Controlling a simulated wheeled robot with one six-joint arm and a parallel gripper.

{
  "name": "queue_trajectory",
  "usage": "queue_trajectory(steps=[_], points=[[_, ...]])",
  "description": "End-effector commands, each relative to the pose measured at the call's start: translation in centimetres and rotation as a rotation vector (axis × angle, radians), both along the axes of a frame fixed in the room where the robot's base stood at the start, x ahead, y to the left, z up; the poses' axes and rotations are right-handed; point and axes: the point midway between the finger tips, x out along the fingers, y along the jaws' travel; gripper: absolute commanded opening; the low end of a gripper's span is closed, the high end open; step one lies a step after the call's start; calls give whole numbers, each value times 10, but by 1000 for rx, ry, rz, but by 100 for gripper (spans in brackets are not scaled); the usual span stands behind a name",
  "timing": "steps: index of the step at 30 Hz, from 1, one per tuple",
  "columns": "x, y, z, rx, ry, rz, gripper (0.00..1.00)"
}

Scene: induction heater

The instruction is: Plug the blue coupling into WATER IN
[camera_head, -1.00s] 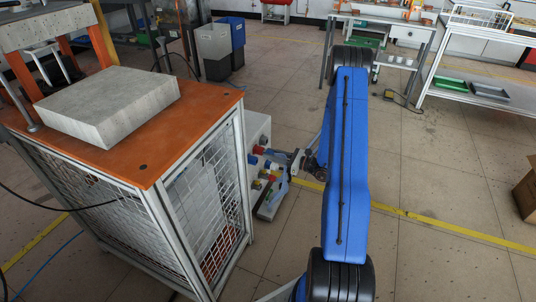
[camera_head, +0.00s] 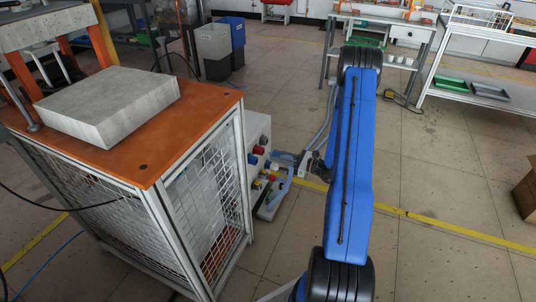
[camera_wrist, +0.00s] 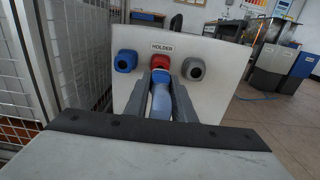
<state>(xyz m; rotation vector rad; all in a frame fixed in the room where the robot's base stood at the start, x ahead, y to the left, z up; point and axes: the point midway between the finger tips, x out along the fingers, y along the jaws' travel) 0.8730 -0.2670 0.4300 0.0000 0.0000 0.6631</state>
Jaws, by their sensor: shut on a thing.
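In the wrist view, my gripper (camera_wrist: 161,82) is shut on the blue coupling (camera_wrist: 160,103), which shows pale blue between the two fingers. Behind it is a grey-white panel with the label HOLDER (camera_wrist: 162,48). A red fitting (camera_wrist: 160,62) lies straight beyond the fingertips; whether the coupling touches it I cannot tell. A blue fitting (camera_wrist: 125,61) is to its left and a grey fitting (camera_wrist: 193,69) to its right. No WATER IN label is readable. In the head view, my gripper (camera_head: 287,158) is small, beside the panel's fittings.
An orange-topped cabinet (camera_head: 205,122) with mesh sides stands left of the panel and carries a grey block (camera_head: 110,100). The mesh side (camera_wrist: 70,60) is close on the left in the wrist view. Open floor (camera_head: 440,180) lies to the right of my arm.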

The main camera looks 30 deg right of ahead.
Motion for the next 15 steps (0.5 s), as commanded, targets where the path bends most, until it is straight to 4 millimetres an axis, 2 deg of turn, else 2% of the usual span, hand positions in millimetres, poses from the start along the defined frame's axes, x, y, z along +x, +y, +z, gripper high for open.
queue_trajectory(steps=[15], points=[[-13,-11,0,0,0,-1,0]])
